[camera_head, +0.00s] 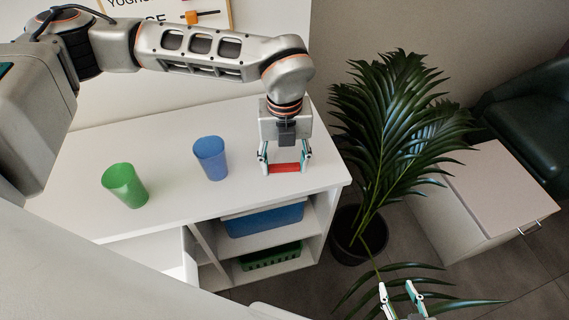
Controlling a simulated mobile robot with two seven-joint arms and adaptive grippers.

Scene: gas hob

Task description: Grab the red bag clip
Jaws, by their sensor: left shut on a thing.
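The red bag clip (284,168) is a short red bar near the right end of the white counter top. My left gripper (284,164) points down over it, with one finger at each end of the clip, and is shut on it. Whether the clip still touches the counter is hard to tell. My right gripper (399,290) is at the bottom edge of the view, away from the counter, in front of the plant's low leaves. Its two fingers stand apart with nothing between them.
A blue cup (210,158) and a green cup (125,185) stand on the white counter (165,212), left of the clip. Shelves below hold a blue bin (262,221) and a green basket (270,257). A potted palm (390,140) stands right of the counter, beside a low cabinet (500,190).

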